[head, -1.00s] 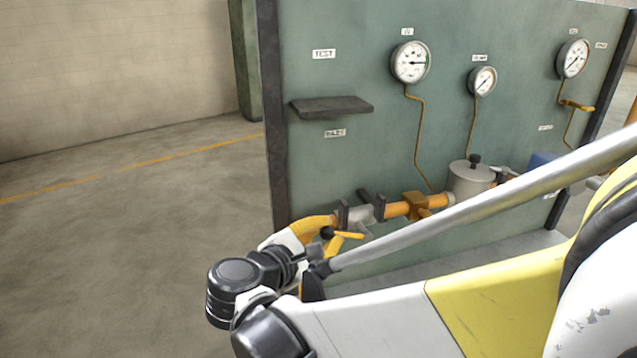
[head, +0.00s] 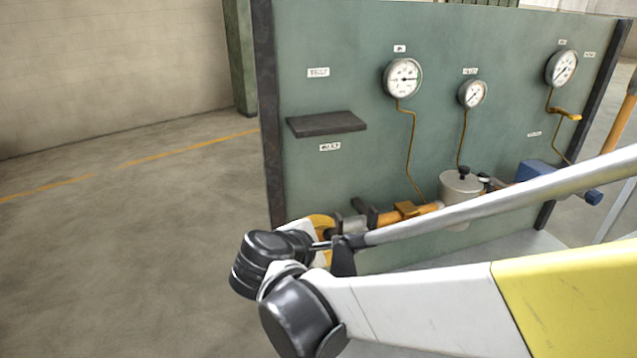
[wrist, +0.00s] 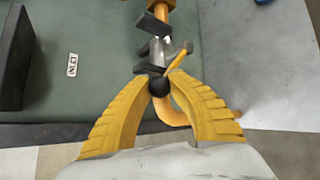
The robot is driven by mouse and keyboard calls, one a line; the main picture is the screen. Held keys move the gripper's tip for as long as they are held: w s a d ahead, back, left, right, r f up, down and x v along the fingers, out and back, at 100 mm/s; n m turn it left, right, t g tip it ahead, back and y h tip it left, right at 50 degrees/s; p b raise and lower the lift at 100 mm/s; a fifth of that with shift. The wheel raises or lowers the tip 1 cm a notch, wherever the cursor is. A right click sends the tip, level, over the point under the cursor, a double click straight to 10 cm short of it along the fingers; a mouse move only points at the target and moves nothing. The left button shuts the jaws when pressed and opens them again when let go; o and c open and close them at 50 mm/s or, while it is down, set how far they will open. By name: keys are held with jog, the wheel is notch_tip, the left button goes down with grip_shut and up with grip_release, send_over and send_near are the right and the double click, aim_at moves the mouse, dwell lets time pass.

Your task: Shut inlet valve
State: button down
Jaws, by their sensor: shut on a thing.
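In the wrist view, the valve (wrist: 157,50) is a grey body on the orange pipe (wrist: 172,108). Its yellow lever (wrist: 178,58) slants down from the upper right to a black ball knob (wrist: 159,87). My gripper (wrist: 159,80) has its two yellow ribbed fingers closed on this knob, one on each side. In the head view, the grey valve body (head: 354,225) shows low on the green panel, and my gripper (head: 322,228) is beside it, partly hidden by my wrist. The lever and knob are hidden there.
The green panel (head: 330,95) carries a dark shelf (head: 327,124), gauges with thin copper tubes, and a grey pot (head: 458,187) right of the valve. A blue part (head: 540,172) is farther right. The floor left of the panel is clear.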

jog(key=c, duration=1.2)
grip_release()
jog(key=shift+w, duration=0.1)
jog(key=shift+o, duration=0.2)
jog(key=shift+a, duration=0.1)
jog(key=v, duration=1.2)
